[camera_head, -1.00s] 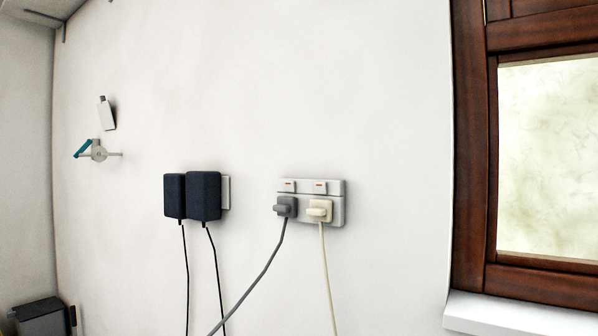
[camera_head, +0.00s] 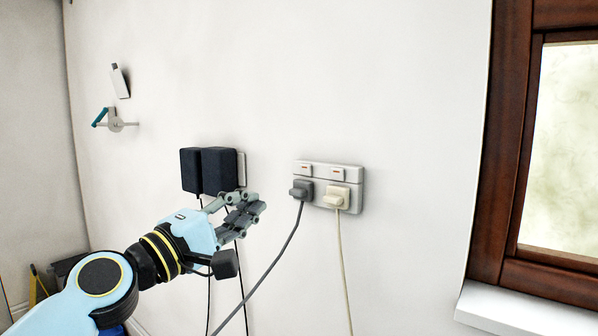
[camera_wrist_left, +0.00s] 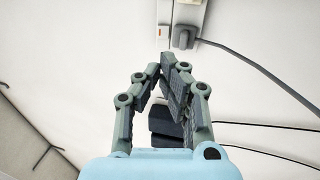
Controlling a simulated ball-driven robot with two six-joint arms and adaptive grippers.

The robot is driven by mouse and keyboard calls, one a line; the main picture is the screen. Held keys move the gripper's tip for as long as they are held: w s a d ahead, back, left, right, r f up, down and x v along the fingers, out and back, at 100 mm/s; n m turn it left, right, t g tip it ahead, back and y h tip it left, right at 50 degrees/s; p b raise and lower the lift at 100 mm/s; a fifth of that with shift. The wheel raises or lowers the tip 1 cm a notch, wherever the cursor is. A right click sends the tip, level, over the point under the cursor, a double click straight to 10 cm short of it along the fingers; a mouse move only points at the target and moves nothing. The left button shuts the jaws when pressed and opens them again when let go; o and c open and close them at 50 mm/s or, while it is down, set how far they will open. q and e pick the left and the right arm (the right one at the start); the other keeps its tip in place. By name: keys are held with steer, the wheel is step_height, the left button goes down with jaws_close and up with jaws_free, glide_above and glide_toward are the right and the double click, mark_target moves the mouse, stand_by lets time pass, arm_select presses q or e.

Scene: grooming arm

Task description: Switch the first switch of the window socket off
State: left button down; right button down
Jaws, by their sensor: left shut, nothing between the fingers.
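The window socket (camera_head: 357,172) is a white double wall socket left of the window. Its two small switches sit along its top, the first switch (camera_head: 304,168) at left and the second (camera_head: 337,174) at right. A grey plug (camera_head: 302,190) and a cream plug (camera_head: 337,196) are in it. My left gripper (camera_head: 256,208) is shut and empty, left of and a little below the socket, apart from it. In the left wrist view the gripper (camera_wrist_left: 165,62) points toward the socket's edge, with a switch (camera_wrist_left: 164,32) and the grey plug (camera_wrist_left: 184,36) beyond the fingertips. My right gripper is not in view.
Two dark adapters (camera_head: 219,170) are plugged into another socket (camera_head: 241,168) just behind and above my left gripper. Cables hang from both sockets. A wooden window (camera_head: 508,140) with a white sill (camera_head: 525,306) is at right. The wall above the socket is clear.

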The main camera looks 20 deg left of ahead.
mark_target(306, 168)
arm_select(q)
steer(key=p+x, duration=0.1)
steer(key=x, duration=1.1)
steer(key=shift+w+d+r+p, duration=0.1)
steer(key=shift+w+p, duration=0.15)
steer(key=shift+p, duration=0.15)
steer(key=shift+w+d+r, duration=0.1)
steer(key=shift+w+d, duration=0.1)
steer(key=shift+w, duration=0.45)
